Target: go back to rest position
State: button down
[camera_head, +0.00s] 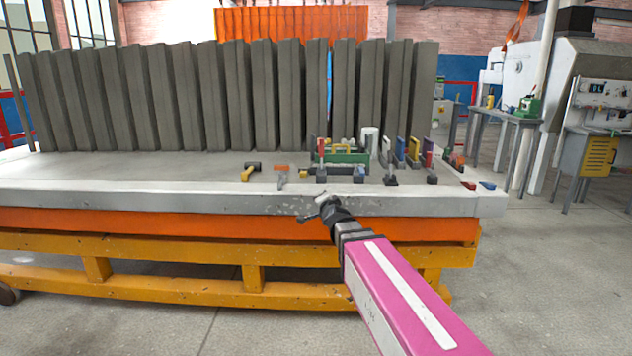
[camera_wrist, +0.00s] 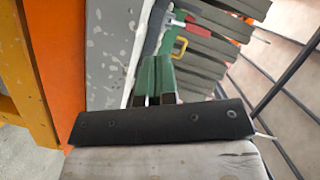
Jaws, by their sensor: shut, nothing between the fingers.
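My gripper (camera_head: 318,207) is at the end of my magenta arm, in front of the near edge of the mould table (camera_head: 150,200) in the head view. In the wrist view my gripper (camera_wrist: 156,92) shows its fingers close together beyond a black bar. It is shut and empty. I cannot tell its exact distance from the table edge.
A row of tall grey panels (camera_head: 160,95) stands along the table's back. Coloured tools and clamps crowd its right part, around a green tray (camera_head: 345,156). A yellow-handled tool (camera_head: 250,171) lies left of them. The floor (camera_head: 545,290) at right is clear.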

jog(key=s+d+f+n+g+h, duration=0.1)
jog(key=s+d+f+n+g, duration=0.3)
jog(key=f, duration=0.5)
jog(key=s+d+f+n+g, duration=0.25)
jog(key=s+f+g, duration=0.2)
jog(key=f, duration=0.45)
jog(key=s+d+f+n+g+h, duration=0.1)
jog(key=s+d+f+g, duration=0.3)
jog(key=s, duration=0.4)
jog(key=s+d+f+n+g+h, duration=0.1)
jog(key=s+d+f+n+g, duration=0.1)
jog(key=s+d+f+g, duration=0.2)
jog(key=s+d+f, duration=0.2)
jog(key=s, duration=0.1)
jog(key=shift+s+d+f+h, duration=0.15)
jog(key=shift+s+h, duration=0.2)
jog(key=shift+h, duration=0.05)
